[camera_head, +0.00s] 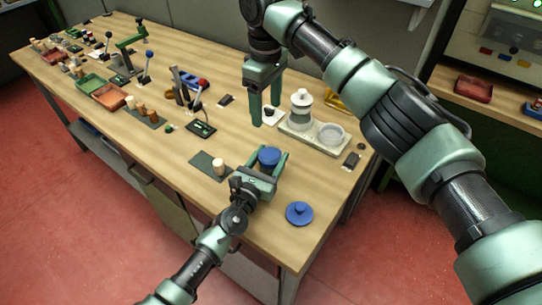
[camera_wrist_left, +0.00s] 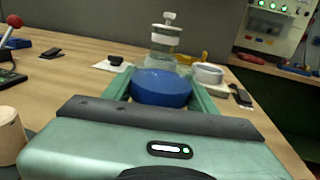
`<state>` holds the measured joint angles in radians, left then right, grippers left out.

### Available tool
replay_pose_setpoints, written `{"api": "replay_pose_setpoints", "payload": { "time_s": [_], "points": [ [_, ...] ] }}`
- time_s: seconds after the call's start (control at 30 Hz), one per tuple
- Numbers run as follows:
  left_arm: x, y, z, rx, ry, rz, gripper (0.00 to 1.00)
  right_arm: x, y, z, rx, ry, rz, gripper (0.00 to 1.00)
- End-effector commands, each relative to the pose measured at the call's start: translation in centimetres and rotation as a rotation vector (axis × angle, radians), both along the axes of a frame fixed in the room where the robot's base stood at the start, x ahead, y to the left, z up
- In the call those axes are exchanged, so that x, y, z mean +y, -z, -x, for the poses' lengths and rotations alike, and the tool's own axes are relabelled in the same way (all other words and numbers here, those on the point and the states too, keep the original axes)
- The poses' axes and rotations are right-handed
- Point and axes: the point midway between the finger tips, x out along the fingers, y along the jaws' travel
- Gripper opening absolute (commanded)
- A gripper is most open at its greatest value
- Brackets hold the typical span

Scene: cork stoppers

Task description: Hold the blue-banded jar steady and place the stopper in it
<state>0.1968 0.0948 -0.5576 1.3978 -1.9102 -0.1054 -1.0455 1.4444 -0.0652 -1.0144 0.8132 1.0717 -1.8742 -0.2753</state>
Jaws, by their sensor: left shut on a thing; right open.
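My left gripper (camera_head: 267,164) is shut on a round blue thing (camera_head: 269,156), which I take to be the blue-banded jar. In the left wrist view the blue thing (camera_wrist_left: 161,88) sits between both fingers; its lower part is hidden, and I cannot see an opening in its top. A pale cork stopper (camera_head: 218,167) stands upright on a dark mat (camera_head: 203,163), just left of my left gripper. The stopper also shows at the left edge of the left wrist view (camera_wrist_left: 9,136). My right gripper (camera_head: 265,113) is open and empty, pointing down behind the blue thing, apart from the stopper.
A pale tray (camera_head: 300,138) with a glass jar (camera_head: 301,110) and a low round dish (camera_head: 331,134) is at the right. A blue knobbed lid (camera_head: 299,213) lies near the front edge. A small lever stand (camera_head: 201,128) is behind the mat. More corks and trays fill the far left.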

Motion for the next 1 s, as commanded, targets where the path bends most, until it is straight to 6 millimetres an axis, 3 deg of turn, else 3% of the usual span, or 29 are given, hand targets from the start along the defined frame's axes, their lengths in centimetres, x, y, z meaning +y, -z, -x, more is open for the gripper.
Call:
{"api": "replay_pose_setpoints", "payload": {
  "time_s": [0.2, 0.23, 0.3, 0.7, 0.87, 1.0],
  "points": [
    [0.0, 0.1, 0.0, 0.0, 0.0, -0.001, 0.0, 0.0, 0.0, 0.0, 0.0, 0.0, 0.0, 0.68],
    [0.0, 0.1, 0.0, 0.0, 0.0, -0.001, 0.65, 0.0, 0.0, 0.0, 0.0, 0.0, 0.0, 0.68],
    [0.0, 0.0, 0.0, 0.0, 0.0, -0.001, 0.82, 0.0, 0.0, 0.0, 0.0, 0.0, 0.0, 0.68],
    [0.2, 0.1, 0.5, 0.002, 0.0, 0.001, 0.82, 0.0, 0.1, 0.0, 0.001, -0.001, 0.0, 0.68],
    [1.2, 0.2, 2.6, 0.005, 0.0, 0.003, 0.82, 0.0, 0.1, 0.0, 0.001, -0.001, 0.0, 0.68],
    [2.6, 0.2, 5.4, 0.004, -0.001, 0.0, 0.82, 0.0, 0.1, 0.0, 0.001, -0.001, 0.0, 0.68]
  ]
}}
